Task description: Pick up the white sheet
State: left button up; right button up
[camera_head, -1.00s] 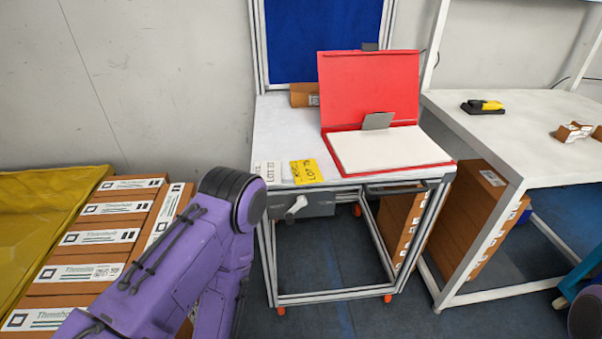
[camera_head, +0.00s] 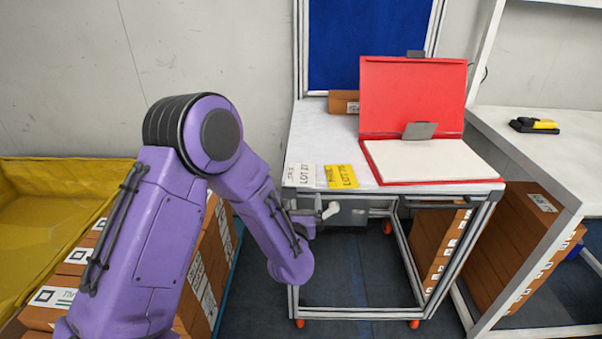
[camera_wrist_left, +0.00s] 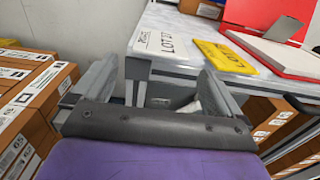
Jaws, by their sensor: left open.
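A small white sheet printed "LOT 27" (camera_head: 301,175) lies flat at the front left corner of the grey-white cart top (camera_head: 311,128). It also shows in the left wrist view (camera_wrist_left: 158,42), just beyond the fingers. A yellow sheet (camera_head: 341,176) lies close to its right. My left gripper (camera_wrist_left: 158,72) is open and empty, at the cart's front edge, short of the white sheet. In the head view its fingers are hard to make out beside the purple forearm. My right gripper is not in view.
An open red folder (camera_head: 412,92) holding a white paper pad (camera_head: 425,161) under a grey clip lies right of the sheets. A grey unit with a handle (camera_head: 345,211) hangs under the cart's front. Stacked brown boxes (camera_head: 205,265) and a yellow bin (camera_head: 62,200) stand left.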

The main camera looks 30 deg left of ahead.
aim_at(300, 186)
pick_arm(q)
jog(key=p+x, duration=0.2)
jog(key=x, duration=0.3)
jog(key=shift+w+d+f, duration=0.1)
jog(key=shift+w, duration=0.2)
jog(key=c, duration=0.8)
jog(key=shift+o, duration=0.2)
